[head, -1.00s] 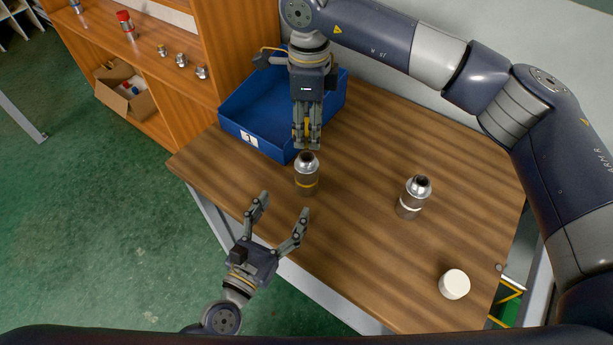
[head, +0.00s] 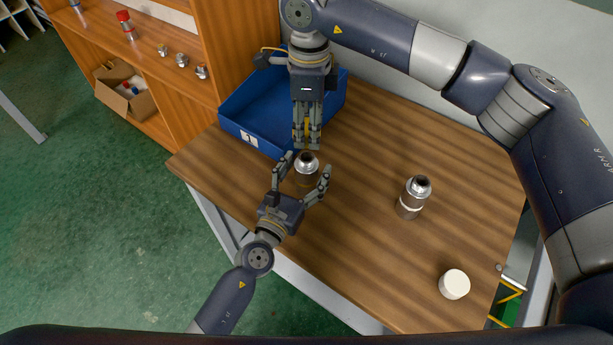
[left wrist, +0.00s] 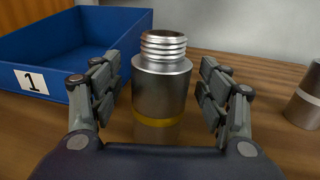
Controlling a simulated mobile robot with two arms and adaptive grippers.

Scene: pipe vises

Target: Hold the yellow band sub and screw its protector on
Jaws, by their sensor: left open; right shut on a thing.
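The yellow band sub (head: 306,161) stands upright on the table, a metal cylinder with a threaded top. Its yellow band shows low on the body in the left wrist view (left wrist: 160,90). My left gripper (head: 305,166) is open, with its fingers on both sides of the sub; gaps show beside it in the left wrist view (left wrist: 163,98). My right gripper (head: 306,146) points down just behind and above the sub, shut on a small yellow thing, probably the protector (head: 306,127), mostly hidden by the fingers.
A blue bin (head: 240,118) labelled 1 stands behind, near the right gripper. A second metal sub with a white band (head: 411,203) stands to the right. A white cap (head: 454,284) lies at the front right. The table (head: 370,260) is clear between them.

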